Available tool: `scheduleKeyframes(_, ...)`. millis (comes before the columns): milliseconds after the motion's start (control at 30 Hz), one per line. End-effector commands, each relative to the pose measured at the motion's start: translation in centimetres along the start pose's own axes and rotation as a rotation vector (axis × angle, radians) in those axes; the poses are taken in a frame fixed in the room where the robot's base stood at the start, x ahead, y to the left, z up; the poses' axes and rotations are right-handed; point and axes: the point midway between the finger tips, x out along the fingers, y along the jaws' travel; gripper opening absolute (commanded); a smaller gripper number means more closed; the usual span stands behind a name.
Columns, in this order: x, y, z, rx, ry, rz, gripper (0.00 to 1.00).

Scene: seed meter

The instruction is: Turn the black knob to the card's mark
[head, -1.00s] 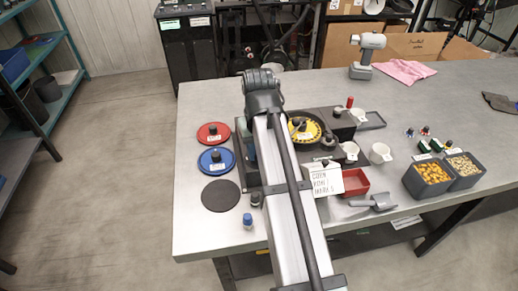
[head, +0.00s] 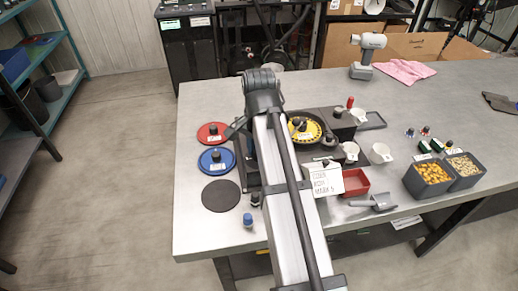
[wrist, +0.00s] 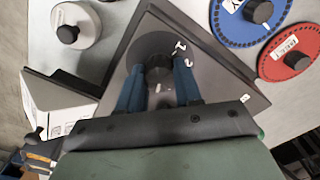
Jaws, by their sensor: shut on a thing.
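In the wrist view my gripper (wrist: 158,82) has its blue fingers on both sides of the black knob (wrist: 158,70), shut on it. The knob stands on a round dark dial on a dark grey box (wrist: 222,75). A short white line shows on the knob's near side. White marks lie around the dial, partly hidden by the fingers; I cannot read all of them. In the head view my arm hides the knob and most of the gripper. The white card (head: 327,182) stands right of my arm, with handwriting that seems to read corn, row and mark 6.
A red disc (head: 213,132), a blue disc (head: 216,159) and a black disc (head: 221,195) lie left of my arm. A yellow-and-black plate (head: 313,130), white cups, a red tray (head: 355,182), a scoop (head: 375,202) and seed bins (head: 428,179) are to the right.

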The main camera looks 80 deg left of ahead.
Motion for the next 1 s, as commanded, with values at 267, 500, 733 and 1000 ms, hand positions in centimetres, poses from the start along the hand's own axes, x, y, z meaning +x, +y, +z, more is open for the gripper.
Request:
scheduleKeyframes(267,-0.03,-0.03,-0.02,0.156,0.001,0.000,0.04)
scheduleKeyframes(500,-0.03,-0.04,-0.02,0.219,0.001,0.000,0.04)
scheduleKeyframes(733,-0.03,-0.04,-0.03,0.233,0.001,-0.001,0.04)
scheduleKeyframes(1000,-0.03,-0.04,-0.02,0.233,0.000,-0.001,0.35)
